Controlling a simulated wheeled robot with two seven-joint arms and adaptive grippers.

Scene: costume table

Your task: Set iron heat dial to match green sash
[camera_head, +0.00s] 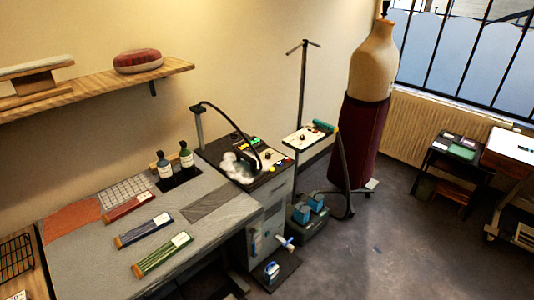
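A green sash (160,256) lies folded flat on the grey-covered table, with a pale label at its right end. A blue sash (145,230) and a red sash (131,205) lie behind it, also labelled. At the table's right end stands a dark-topped unit (276,178) with a pale panel, small coloured marks and a black curved hose (232,115). White puffs (238,168) cover part of its top, and I cannot make out the iron clearly. The dial and its setting are too small to read. Neither of my grippers shows.
Two dark bottles (187,155) stand at the table's back. A stand with a white panel (307,137) and coloured pieces is right of the unit. Blue boxes (315,200) sit low beside it. A dress form (372,65) stands behind. Open floor lies to the right.

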